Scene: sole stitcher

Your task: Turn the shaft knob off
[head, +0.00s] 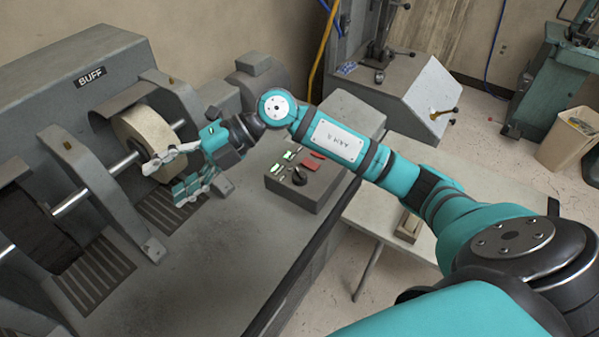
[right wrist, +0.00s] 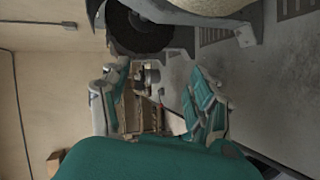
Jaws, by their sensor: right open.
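A grey control box (head: 305,190) stands on the right end of the machine bench, with green-lit switches, a red part (head: 311,163) and a dark round knob (head: 299,177) on its top. I cannot read its labels, so I cannot tell which control is the shaft knob. My right gripper (head: 176,175) is open and empty, left of the box, close in front of the pale buffing wheel (head: 140,138). In the right wrist view its two fingers (right wrist: 157,103) are spread apart, with nothing between them. My left gripper is not in view.
The sole stitcher's shaft (head: 70,203) runs between grey guards; a dark wheel (right wrist: 137,30) shows in the right wrist view. The bench top (head: 215,265) in front is clear. A light table (head: 385,215) and another machine (head: 400,90) stand to the right.

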